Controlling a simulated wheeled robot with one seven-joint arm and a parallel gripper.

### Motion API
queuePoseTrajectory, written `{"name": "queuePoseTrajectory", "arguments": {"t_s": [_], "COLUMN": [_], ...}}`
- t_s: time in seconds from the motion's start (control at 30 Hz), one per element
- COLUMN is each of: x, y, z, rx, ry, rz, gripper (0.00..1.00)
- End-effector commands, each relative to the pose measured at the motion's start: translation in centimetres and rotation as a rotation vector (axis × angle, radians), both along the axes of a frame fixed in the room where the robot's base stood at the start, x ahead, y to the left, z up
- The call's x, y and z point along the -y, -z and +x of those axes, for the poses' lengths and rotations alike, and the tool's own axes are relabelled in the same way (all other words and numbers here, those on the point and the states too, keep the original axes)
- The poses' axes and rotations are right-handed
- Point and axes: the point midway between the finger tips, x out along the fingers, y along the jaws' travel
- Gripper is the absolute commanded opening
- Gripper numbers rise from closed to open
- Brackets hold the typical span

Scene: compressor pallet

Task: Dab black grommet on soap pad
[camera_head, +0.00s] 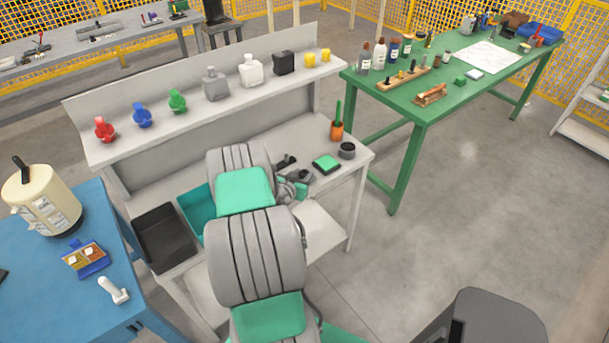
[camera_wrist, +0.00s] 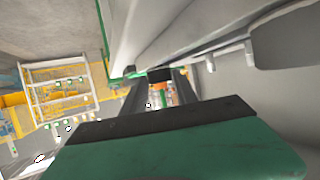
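The soap pad (camera_head: 326,163) appears as a green square on a dark base, lying on the right part of the grey bench. A dark, round, hollow piece (camera_head: 347,150) stands right of it; I cannot tell whether it is the black grommet. A black shape (camera_wrist: 160,75) shows beyond my fingers in the wrist view, probably that piece. My gripper (camera_head: 296,168) is over the bench, left of the pad and apart from it. Its two dark fingers (camera_wrist: 158,92) look spread, with nothing clearly held between them. My arm hides part of the bench.
An orange cup (camera_head: 337,131) with a green-handled tool stands behind the dark piece. A black bin (camera_head: 165,237) and teal bin (camera_head: 197,208) sit at the bench's left. A raised shelf (camera_head: 213,110) carries several coloured parts. A green table (camera_head: 455,100) stands at right.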

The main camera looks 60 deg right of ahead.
Motion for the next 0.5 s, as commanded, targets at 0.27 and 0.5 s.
{"name": "queuePoseTrajectory", "arguments": {"t_s": [0.27, 0.5], "x": [-0.03, -0.03], "y": [-0.01, -0.01], "z": [0.03, 0.03], "rx": [0.0, 0.0], "ry": [0.0, 0.0], "rz": [0.0, 0.0], "gripper": [0.11, 0.0]}}
